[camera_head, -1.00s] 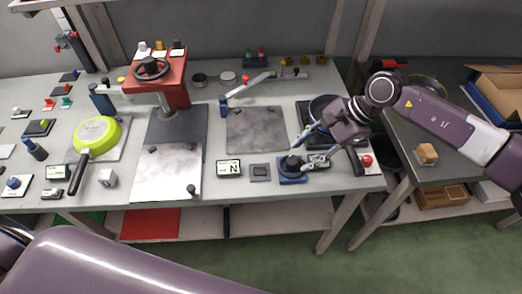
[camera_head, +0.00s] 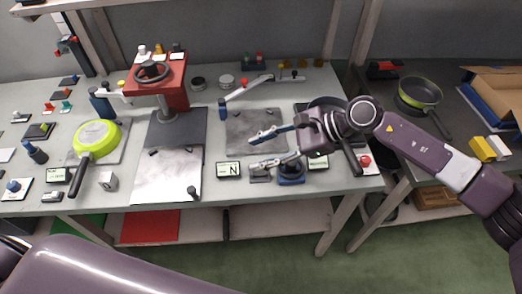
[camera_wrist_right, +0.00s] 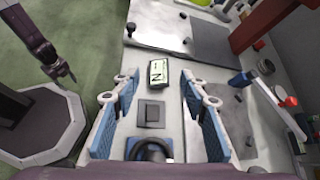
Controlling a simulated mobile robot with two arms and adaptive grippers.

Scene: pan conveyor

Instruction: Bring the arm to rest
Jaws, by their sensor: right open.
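My right arm (camera_head: 430,155) reaches in from the right over the workbench. Its right gripper (camera_head: 257,150) is open, with the fingers apart and pointing left above the bench. In the right wrist view the two blue-padded fingers (camera_wrist_right: 159,112) are spread, with nothing held between them. Below them are a small grey square block (camera_wrist_right: 151,113) and a sign marked N (camera_wrist_right: 158,72). A dark round knob on a blue base (camera_head: 291,173) is below the gripper in the head view. A purple arm end at upper left of the right wrist view (camera_wrist_right: 52,68) may be my left gripper; its jaws are unclear.
A green pan (camera_head: 97,137) lies at left near a red press (camera_head: 158,88). A dark pan (camera_head: 327,103) is partly hidden behind my right gripper. Another pan (camera_head: 419,92) and a yellow box (camera_head: 489,149) are on the right table. A grey plate (camera_head: 255,120) lies mid-bench.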

